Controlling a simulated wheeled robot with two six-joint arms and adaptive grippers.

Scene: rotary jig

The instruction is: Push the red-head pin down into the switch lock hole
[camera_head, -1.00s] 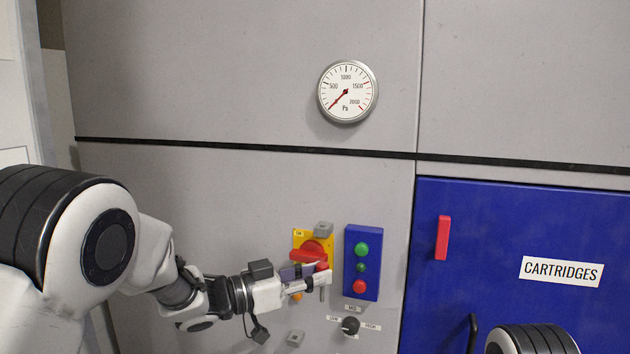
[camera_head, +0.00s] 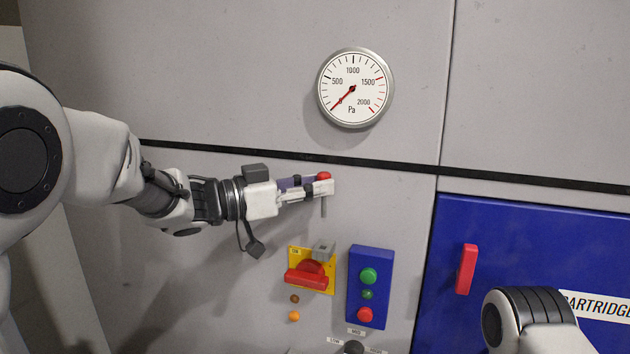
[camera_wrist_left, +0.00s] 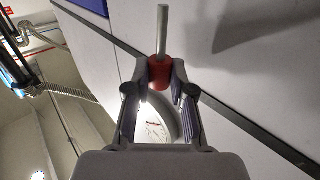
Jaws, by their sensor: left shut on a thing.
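The red-head pin (camera_head: 324,177) is held in my left gripper (camera_head: 318,186), its grey shank pointing down in the head view. In the left wrist view the pin's red head (camera_wrist_left: 160,70) sits between the fingertips of my left gripper (camera_wrist_left: 160,84). The red rotary switch (camera_head: 306,277) is on a yellow plate, its handle about level. A grey lock block (camera_head: 323,249) sits at the plate's upper right, below the pin and apart from it. Its hole is too small to make out clearly. My right gripper is not in view; only part of my right arm shows.
A blue box (camera_head: 369,287) with green and red buttons is right of the switch. A dial knob (camera_head: 353,348) is at the bottom edge. A gauge (camera_head: 355,88) is above. The wall around the gripper is clear.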

